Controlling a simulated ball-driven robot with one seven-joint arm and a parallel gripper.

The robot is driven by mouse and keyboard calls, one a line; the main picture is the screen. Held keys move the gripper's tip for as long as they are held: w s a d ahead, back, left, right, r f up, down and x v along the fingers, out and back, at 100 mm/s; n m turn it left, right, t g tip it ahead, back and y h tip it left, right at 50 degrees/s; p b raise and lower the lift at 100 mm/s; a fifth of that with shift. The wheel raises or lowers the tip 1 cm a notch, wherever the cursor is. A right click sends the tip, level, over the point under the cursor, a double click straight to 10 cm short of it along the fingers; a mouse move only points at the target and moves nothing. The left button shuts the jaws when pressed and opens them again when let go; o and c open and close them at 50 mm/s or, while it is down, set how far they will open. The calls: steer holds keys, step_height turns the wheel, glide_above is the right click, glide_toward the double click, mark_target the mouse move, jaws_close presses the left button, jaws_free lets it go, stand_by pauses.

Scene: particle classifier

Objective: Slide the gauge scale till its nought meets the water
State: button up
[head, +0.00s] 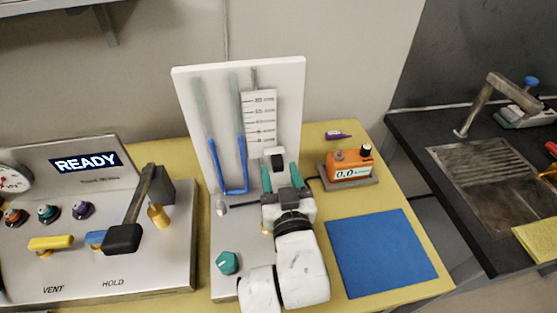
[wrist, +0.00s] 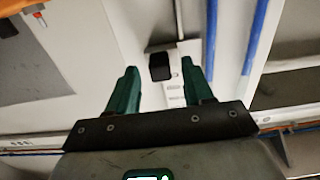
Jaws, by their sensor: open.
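The white gauge scale (head: 258,115) with dark tick marks stands on the upright white board (head: 290,85), right of a U-tube. Blue water (head: 243,160) fills the bottom and lower legs of the tube. Both water tops look at roughly similar height. The scale's figures are too small to read, so I cannot tell where its nought is. A black knob (head: 278,153) sits at the scale's lower end; it also shows in the wrist view (wrist: 160,66). My gripper (head: 280,165) is open, its green fingers on either side of the knob. Contact is unclear.
An orange meter (head: 348,166) on a grey base stands close to the right of my gripper. A blue mat (head: 380,252) lies front right. A control panel (head: 90,215) with a READY display and black lever stands left. A green knob (head: 228,263) sits front left of my arm.

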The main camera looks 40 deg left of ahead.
mark_target(279, 170)
steer(key=shift+x, duration=1.65)
steer(key=shift+c, duration=0.5)
jaws_close()
